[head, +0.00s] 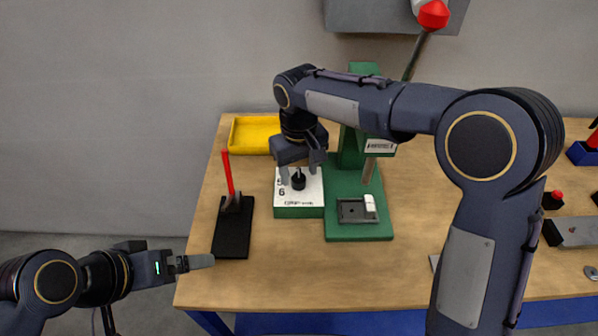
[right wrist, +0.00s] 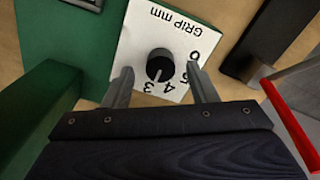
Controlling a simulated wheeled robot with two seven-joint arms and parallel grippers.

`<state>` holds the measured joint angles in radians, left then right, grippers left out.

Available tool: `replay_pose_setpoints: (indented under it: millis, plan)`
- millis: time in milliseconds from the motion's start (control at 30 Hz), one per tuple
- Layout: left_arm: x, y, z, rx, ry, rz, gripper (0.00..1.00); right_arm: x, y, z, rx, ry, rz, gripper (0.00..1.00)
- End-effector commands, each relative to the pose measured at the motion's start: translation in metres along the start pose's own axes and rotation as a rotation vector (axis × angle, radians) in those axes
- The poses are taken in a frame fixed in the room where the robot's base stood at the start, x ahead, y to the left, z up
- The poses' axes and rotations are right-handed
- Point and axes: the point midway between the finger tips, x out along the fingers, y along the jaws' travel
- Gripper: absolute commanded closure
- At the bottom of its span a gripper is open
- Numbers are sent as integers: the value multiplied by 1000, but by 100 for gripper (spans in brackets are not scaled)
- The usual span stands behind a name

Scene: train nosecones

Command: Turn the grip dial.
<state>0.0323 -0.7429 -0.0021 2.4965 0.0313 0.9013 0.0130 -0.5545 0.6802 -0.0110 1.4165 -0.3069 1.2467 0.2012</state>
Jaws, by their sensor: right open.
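The grip dial is a black round knob (head: 298,181) with a light pointer line, on a white-topped, green-sided box (head: 298,212) marked "GRIP mm". In the right wrist view the knob (right wrist: 160,65) has its pointer towards the 3 and 4 end of the scale. My right gripper (head: 299,174) points down over the box. In the right wrist view its open fingers (right wrist: 162,84) stand apart on either side of the knob, with nothing between them touching it visibly. My left gripper (head: 198,262) is off the table's left front edge, seen side-on; its jaw gap is hidden.
A green press (head: 358,232) stands right of the dial box, with a small white piece (head: 369,204) on its plate. A black base with a red lever (head: 228,172) stands left. A yellow tray (head: 240,134) lies behind. The wooden front area is clear.

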Motion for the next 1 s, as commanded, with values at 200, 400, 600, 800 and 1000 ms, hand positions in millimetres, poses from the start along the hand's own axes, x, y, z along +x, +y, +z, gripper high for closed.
replay_pose_setpoints:
  millis: [200,400,600,800,1000]
  plan:
    - [0,0,0,0,0,0,0,14,0,0,-1,-1,0,48]
    - [0,0,0,0,0,0,0,15,0,0,0,0,0,48]
    - [0,0,0,0,0,0,0,15,0,0,0,0,0,70]
    - [0,0,0,0,0,0,0,14,0,0,0,0,-1,92]
    - [-1,0,-1,0,0,0,0,14,0,0,-16,0,-1,92]
